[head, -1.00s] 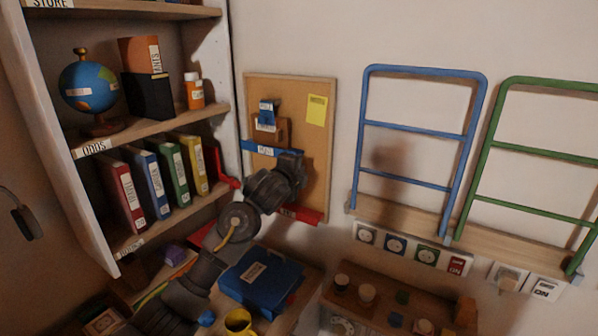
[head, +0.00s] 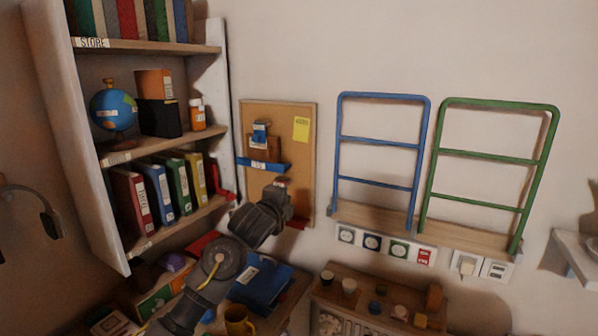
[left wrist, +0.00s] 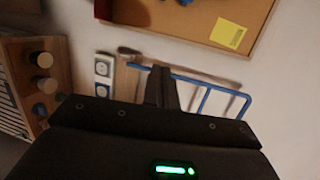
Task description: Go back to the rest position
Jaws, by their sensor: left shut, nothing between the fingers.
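My left gripper (head: 282,186) is in front of the lower part of the cork board (head: 305,160) in the head view. In the left wrist view its two dark fingers (left wrist: 160,88) are together, with nothing between them. I cannot tell from the head view how far it is from the board. My right gripper is in neither view.
A shelf unit with a globe (head: 113,109) and several binders (head: 131,205) stands at the left. A blue rack (head: 378,141) and a green rack (head: 488,154) are on the wall.

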